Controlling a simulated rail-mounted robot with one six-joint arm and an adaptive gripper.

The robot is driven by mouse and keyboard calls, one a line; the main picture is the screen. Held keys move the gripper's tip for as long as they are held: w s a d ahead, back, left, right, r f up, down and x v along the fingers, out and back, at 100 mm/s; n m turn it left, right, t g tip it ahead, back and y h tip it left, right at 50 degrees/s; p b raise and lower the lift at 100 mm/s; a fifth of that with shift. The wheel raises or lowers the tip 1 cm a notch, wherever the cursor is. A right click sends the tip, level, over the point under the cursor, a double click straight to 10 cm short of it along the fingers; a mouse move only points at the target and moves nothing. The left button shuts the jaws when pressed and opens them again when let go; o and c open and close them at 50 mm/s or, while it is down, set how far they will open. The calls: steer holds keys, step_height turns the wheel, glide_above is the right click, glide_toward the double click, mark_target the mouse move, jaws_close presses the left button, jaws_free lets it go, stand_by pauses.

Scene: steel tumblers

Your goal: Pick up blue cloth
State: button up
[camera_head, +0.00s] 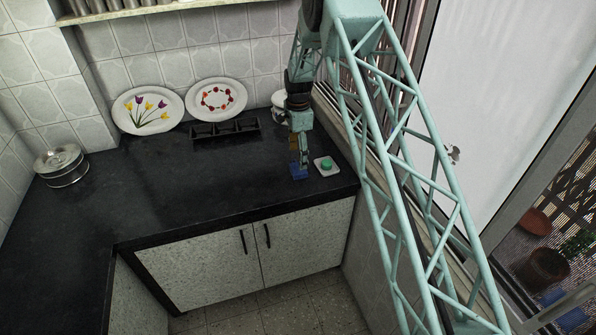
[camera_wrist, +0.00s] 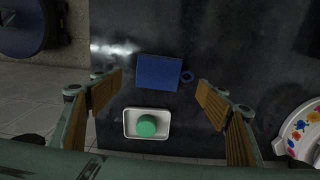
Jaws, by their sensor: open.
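The blue cloth (camera_wrist: 158,73) lies flat on the dark countertop in the wrist view, just beyond and between my fingertips. A small blue ring shows at its right side. In the head view the cloth (camera_head: 298,171) is a small blue patch near the right end of the counter, partly hidden by my gripper. My gripper (camera_wrist: 160,95) is open, with one wood-faced finger on each side and nothing between them. In the head view my gripper (camera_head: 303,160) points down at the cloth; the exact height above it is hard to tell.
A white dish with a green round piece (camera_wrist: 147,124) lies close to the cloth; it also shows in the head view (camera_head: 326,165). A black divided tray (camera_head: 225,130) and two decorated plates (camera_head: 148,110) (camera_head: 215,98) stand along the wall. A glass-lidded container (camera_head: 61,165) is far left. The counter's middle is clear.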

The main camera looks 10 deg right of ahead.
mark_target(297, 168)
steer(key=shift+f, duration=0.25)
steer(key=shift+s+f, duration=0.15)
steer(key=shift+f, duration=2.45)
steer(key=shift+c, duration=0.5)
steer(key=c, duration=0.9)
